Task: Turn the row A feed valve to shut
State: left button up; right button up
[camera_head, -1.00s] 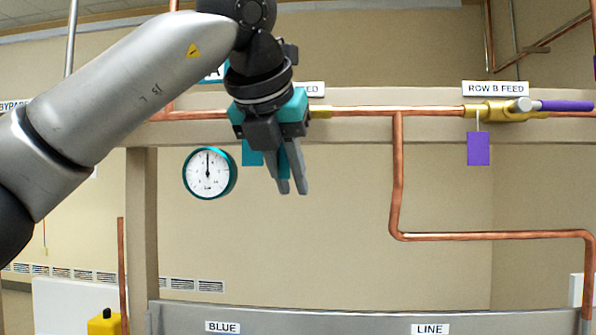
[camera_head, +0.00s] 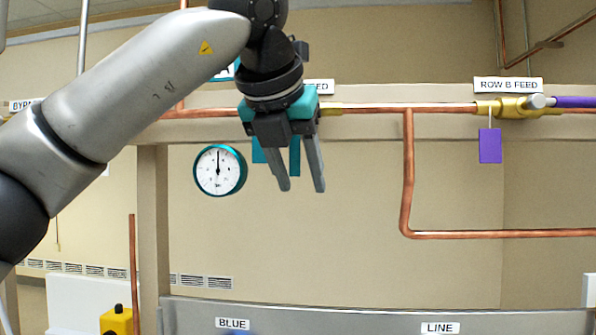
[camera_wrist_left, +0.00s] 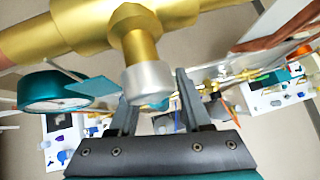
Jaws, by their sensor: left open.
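The row A feed valve is mostly hidden behind my left gripper (camera_head: 301,188) in the head view. A teal bar (camera_head: 294,157), apparently its lever, points straight down, crosswise to the pipe, between the fingers. A teal tag (camera_head: 259,150) hangs just left. In the left wrist view the brass valve body (camera_wrist_left: 100,22) and its silver stem end (camera_wrist_left: 147,82) are close ahead of my open left gripper (camera_wrist_left: 155,92). A little teal shows beneath the stem end between the fingers. I cannot tell whether the fingers touch it. My right gripper is not in view.
A teal-rimmed gauge (camera_head: 220,170) hangs left of the gripper. The copper pipe (camera_head: 380,108) runs right to the row B valve (camera_head: 510,106), with its purple lever (camera_head: 574,102) along the pipe and a purple tag (camera_head: 490,146). Below, the wall between gauge and drop pipe is clear.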

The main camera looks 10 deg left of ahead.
pick_arm(q)
jog(key=shift+s+a+r, duration=0.1)
jog(key=shift+s+r, duration=0.2)
jog(key=shift+r, duration=0.05)
jog(key=b+v, duration=0.1)
jog(key=v, duration=1.3)
jog(key=shift+s, duration=0.15)
